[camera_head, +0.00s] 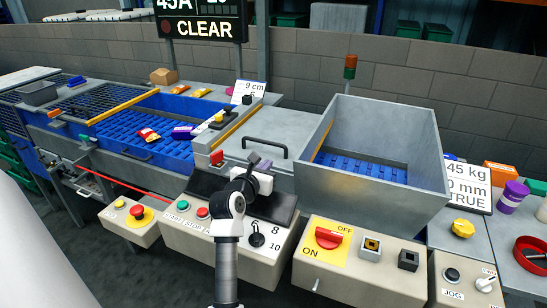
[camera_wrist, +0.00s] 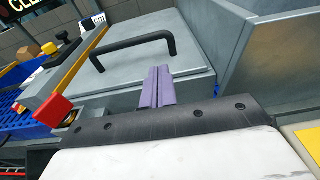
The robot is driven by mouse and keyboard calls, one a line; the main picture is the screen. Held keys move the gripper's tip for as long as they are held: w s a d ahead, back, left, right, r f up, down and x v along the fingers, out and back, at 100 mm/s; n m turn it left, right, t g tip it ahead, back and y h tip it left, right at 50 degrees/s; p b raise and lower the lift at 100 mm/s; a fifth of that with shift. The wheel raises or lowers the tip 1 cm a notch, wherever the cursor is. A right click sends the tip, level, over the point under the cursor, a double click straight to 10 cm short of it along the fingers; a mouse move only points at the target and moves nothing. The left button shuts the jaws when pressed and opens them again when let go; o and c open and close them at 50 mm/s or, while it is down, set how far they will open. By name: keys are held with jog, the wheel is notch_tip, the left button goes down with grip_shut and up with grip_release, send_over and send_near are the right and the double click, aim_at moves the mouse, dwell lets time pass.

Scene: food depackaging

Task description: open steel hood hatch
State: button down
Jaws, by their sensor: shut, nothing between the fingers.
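The steel hood hatch (camera_head: 287,132) is a flat grey lid with a black bar handle (camera_head: 265,148). It lies shut, between the blue conveyor and the large steel hopper. In the wrist view the hatch (camera_wrist: 180,72) fills the middle, and its handle (camera_wrist: 132,45) arches above the lid. My gripper (camera_head: 258,162) is in front of the hatch's near edge, below and to the near side of the handle. In the wrist view its purple fingers (camera_wrist: 157,72) are together and empty, pointing at the hatch and apart from the handle.
The steel hopper (camera_head: 380,185) rises right of the hatch. A red block (camera_wrist: 55,110) and yellow bar (camera_wrist: 80,60) flank its left. Control boxes with a red switch (camera_head: 328,238) stand in front. The blue conveyor (camera_head: 150,125) carries packets. The space above the hatch looks clear.

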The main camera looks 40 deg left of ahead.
aim_at(277, 159)
jog(key=p+x, duration=0.2)
jog(key=x, duration=0.6)
jog(key=shift+w, duration=0.4)
jog(key=shift+a+r, duration=0.1)
jog(key=shift+a, duration=0.05)
